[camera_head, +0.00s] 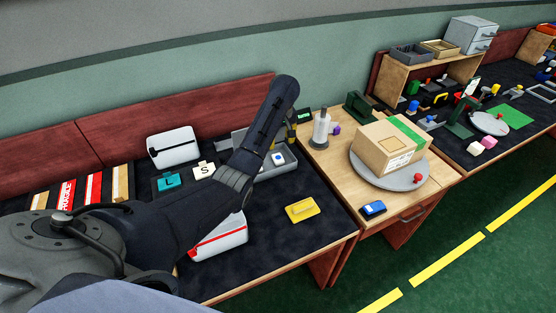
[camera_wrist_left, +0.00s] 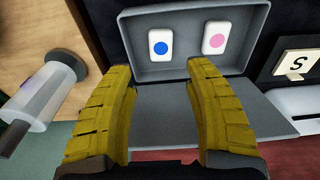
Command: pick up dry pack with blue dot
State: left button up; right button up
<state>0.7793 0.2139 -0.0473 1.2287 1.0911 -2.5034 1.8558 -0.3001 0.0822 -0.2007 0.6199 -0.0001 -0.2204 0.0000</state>
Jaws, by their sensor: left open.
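The dry pack with a blue dot (camera_wrist_left: 161,48) is a small white pack lying in a grey open case (camera_wrist_left: 259,22). It also shows in the head view (camera_head: 278,159), in the case right of my forearm. A second white pack with a pink dot (camera_wrist_left: 215,40) lies beside it in the left wrist view; in the head view my arm hides it. My left gripper (camera_wrist_left: 163,76) is open and empty, its yellow fingers pointing toward the case with the blue-dot pack ahead between the tips. In the head view its fingers are mostly hidden behind my arm. My right gripper is not in view.
A white bottle (camera_head: 321,129) stands on the wooden table right of the case. A cardboard box (camera_head: 390,146) sits on a grey turntable. Teal L (camera_head: 168,182) and white S (camera_head: 203,171) tags, a yellow block (camera_head: 302,209) and a red-white case (camera_head: 220,238) lie around my arm.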

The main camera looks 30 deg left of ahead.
aim_at(278, 157)
pick_arm(q)
jog(key=shift+w+a+f, duration=0.1)
jog(key=shift+a+f, duration=0.1)
jog(key=shift+f, duration=1.55)
jog(key=shift+w+a+f, duration=0.15)
jog(key=shift+a+f, duration=0.05)
jog(key=shift+f, duration=1.55)
jog(key=shift+w+a+f, duration=0.1)
jog(key=shift+a+f, duration=0.1)
jog(key=shift+f, duration=1.55)
jog(key=c, duration=0.8)
